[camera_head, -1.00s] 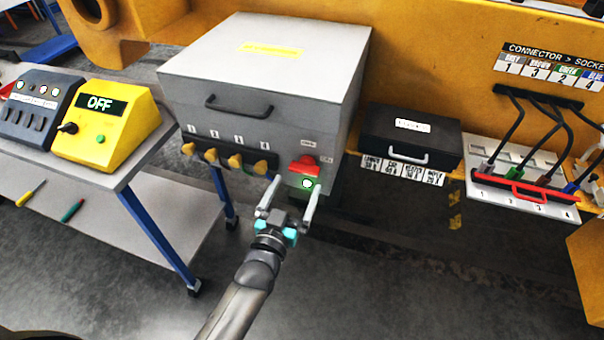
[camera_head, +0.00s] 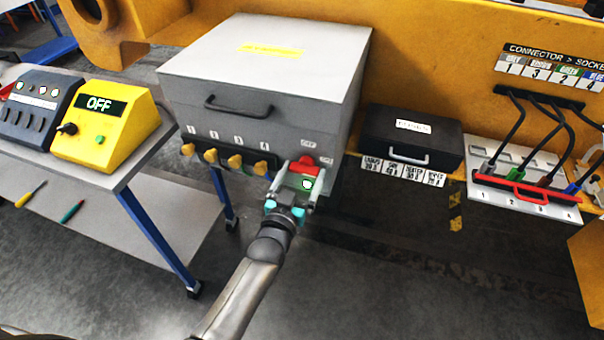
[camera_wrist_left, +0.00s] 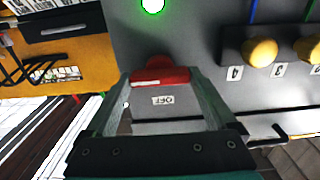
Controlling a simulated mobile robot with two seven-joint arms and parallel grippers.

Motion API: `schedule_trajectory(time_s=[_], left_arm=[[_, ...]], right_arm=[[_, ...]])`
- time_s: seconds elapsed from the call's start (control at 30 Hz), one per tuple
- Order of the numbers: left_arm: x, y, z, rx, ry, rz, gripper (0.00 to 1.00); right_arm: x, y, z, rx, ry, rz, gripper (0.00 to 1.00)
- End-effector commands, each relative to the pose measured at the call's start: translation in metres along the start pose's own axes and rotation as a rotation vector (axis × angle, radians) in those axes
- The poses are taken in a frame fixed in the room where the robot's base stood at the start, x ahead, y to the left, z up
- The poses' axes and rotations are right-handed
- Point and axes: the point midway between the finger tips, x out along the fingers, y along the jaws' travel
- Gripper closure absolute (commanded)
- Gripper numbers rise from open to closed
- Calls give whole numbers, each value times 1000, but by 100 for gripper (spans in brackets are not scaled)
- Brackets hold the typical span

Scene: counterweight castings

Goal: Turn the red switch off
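The red switch (camera_head: 307,163) is on the front of the grey box (camera_head: 285,60), low at its right. It also shows in the wrist view (camera_wrist_left: 162,76), with an "OFF" label beside it. A green light (camera_head: 306,184) glows just below the switch in the head view and shows at the top of the wrist view (camera_wrist_left: 153,5). My left gripper (camera_head: 303,170) is open, its fingers on either side of the red switch. I cannot tell whether they touch it. My right gripper is out of view.
A row of yellow knobs (camera_head: 236,162) lies left of the switch. A black case (camera_head: 440,137) and a connector panel (camera_head: 520,210) stand to the right. A yellow unit reading "OFF" (camera_head: 140,120) sits on the table at left. The floor in front is clear.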

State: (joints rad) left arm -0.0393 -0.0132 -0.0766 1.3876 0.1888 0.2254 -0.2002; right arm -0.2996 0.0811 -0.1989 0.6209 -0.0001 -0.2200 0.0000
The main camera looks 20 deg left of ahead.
Motion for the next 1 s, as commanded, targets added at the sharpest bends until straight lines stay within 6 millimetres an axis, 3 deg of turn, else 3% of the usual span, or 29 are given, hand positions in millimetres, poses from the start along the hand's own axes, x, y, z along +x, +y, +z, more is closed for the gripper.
schedule_trajectory(time_s=[0.03,0.37,0.67,1.0], left_arm=[[0,0,0,0,0,0,30],[0,0,0,0,1,0,66],[0,0,0,-43,1,0,66],[0,-1,0,-270,1,0,66]], right_arm=[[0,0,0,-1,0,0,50],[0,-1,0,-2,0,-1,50],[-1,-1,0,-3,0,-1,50],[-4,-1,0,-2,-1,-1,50]])
